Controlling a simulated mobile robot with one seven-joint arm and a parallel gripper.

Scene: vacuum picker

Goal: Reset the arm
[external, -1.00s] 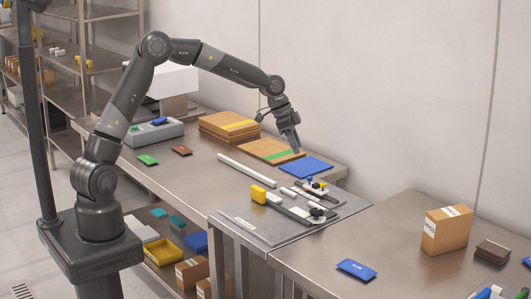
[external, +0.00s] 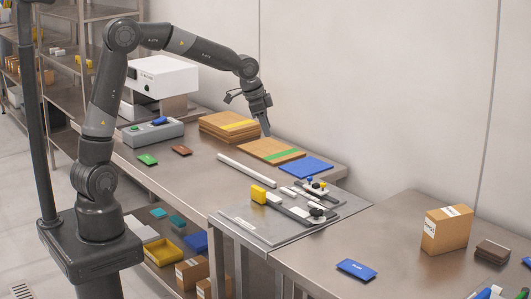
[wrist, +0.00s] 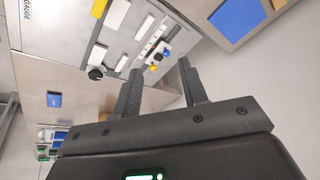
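My arm reaches from its base at the left over the long steel table. My gripper (external: 266,130) hangs above the flat cardboard with the green stripe (external: 272,151), its fingers pointing down. In the wrist view my gripper (wrist: 160,88) shows two dark fingers spread apart with nothing between them. It is open and empty. Whether the fingertips touch the cardboard cannot be told from the external view.
A blue pad (external: 306,166) lies right of the cardboard. A grey plate (external: 250,222) carries a yellow block (external: 259,194) and small fittings. A cardboard stack (external: 228,126) and a white box-shaped device (external: 163,77) stand behind. A brown carton (external: 447,228) stands at right.

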